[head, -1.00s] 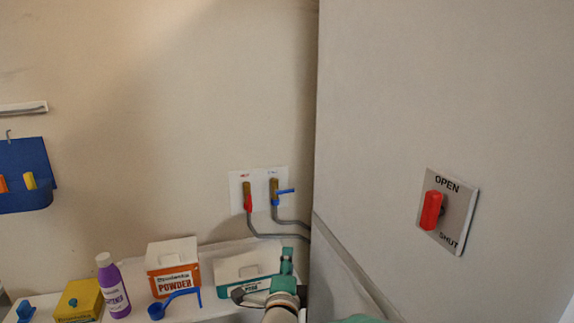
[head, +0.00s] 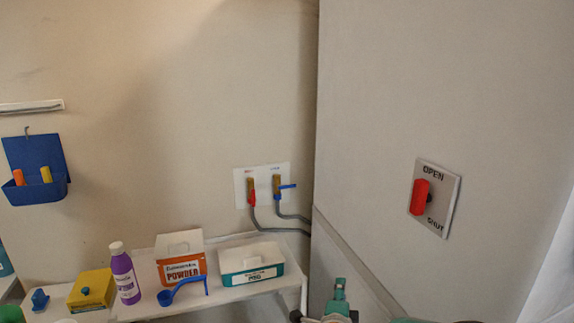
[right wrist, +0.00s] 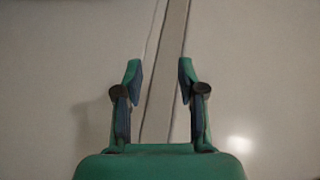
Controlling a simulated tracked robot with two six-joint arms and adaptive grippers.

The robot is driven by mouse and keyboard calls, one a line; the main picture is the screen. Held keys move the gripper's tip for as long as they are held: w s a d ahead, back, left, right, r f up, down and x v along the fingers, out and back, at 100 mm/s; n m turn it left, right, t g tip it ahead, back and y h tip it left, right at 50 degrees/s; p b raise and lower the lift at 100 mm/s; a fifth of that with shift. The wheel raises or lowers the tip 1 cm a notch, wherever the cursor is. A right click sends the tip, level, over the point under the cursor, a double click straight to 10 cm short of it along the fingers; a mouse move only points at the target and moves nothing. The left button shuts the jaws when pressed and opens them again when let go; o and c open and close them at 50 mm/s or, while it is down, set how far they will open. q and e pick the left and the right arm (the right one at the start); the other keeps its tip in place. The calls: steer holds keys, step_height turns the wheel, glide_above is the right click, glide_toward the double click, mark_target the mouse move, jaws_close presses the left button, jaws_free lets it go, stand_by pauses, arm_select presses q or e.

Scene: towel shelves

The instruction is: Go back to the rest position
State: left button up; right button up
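My right gripper (head: 338,287) shows at the bottom edge of the head view, in front of the grey panel's lower part and right of the shelf. In the right wrist view my right gripper (right wrist: 159,70) has its two fingers apart with nothing between them. Pale panel surfaces and a narrow strip lie behind the fingers. I make out no left gripper in the head view. A green piece (head: 10,314) is cut off at the bottom left corner, and I cannot tell what it is.
The white shelf (head: 235,292) holds a purple bottle (head: 125,276), an orange powder box (head: 182,268), a teal-and-white box (head: 251,265), a blue scoop (head: 180,290) and a yellow box (head: 91,288). Valves (head: 265,190) are on the wall. A red switch (head: 419,197) is on the panel.

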steer(key=s+d+f+n+g+y, duration=0.1)
steer(key=s+d+f+n+g, duration=0.2)
steer(key=s+f, duration=0.5)
steer(key=s+d+f+n+g+y, duration=0.2)
steer(key=s+d+f+g, duration=0.15)
steer(key=f, duration=0.85)
steer(key=s+a+f+n+g+y, duration=0.1)
steer(key=s+n, duration=0.3)
steer(key=s, duration=0.5)
steer(key=s+a+f+n+g+y, duration=0.2)
steer(key=s+a+f+n+g, duration=0.2)
steer(key=s, duration=0.4)
steer(key=s+a+f+n+g+y, duration=0.1)
steer(key=s+a+f+n+g, duration=0.1)
steer(key=s, duration=0.7)
steer(key=shift+s+a+f+n+g+y, duration=0.2)
steer(key=shift+s+f+n+g+y, duration=0.15)
steer(key=shift+f+n+g, duration=0.6)
